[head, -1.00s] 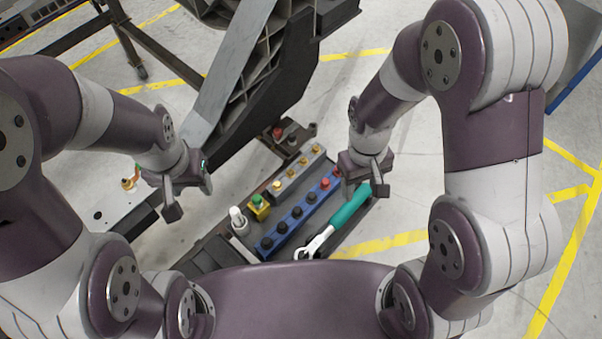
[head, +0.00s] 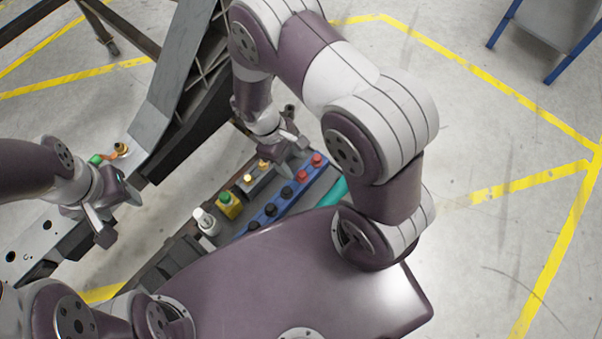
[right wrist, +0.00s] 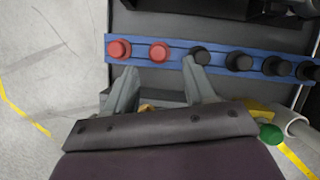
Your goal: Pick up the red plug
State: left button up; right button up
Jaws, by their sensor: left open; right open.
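Two red plugs stand at one end of a blue rail (head: 243,232). The end one (head: 317,159) also shows in the right wrist view (right wrist: 119,49), beside the inner one (right wrist: 159,52). Several black plugs (head: 270,209) continue the row. My right gripper (head: 287,152) is open and empty, close to the red plugs on their left in the head view. In the right wrist view its fingers (right wrist: 160,76) point at the rail, and the inner red plug appears just beyond the gap between the tips. My left gripper (head: 104,222) is open and empty, away from the tray at the left.
A grey block with brass knobs (head: 264,163) lies under my right gripper. A yellow block with a green top (head: 229,205) and a white fitting (head: 207,222) stand nearby. A teal-handled tool (head: 331,192) lies right of the rail, partly hidden. A dark chassis beam (head: 190,120) rises behind.

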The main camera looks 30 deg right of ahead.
aim_at(301, 173)
jog(key=x, duration=0.4)
jog(key=shift+s+d+f+b, duration=0.2)
jog(key=shift+b, duration=0.15)
grip_shut()
jog(key=shift+r, duration=0.1)
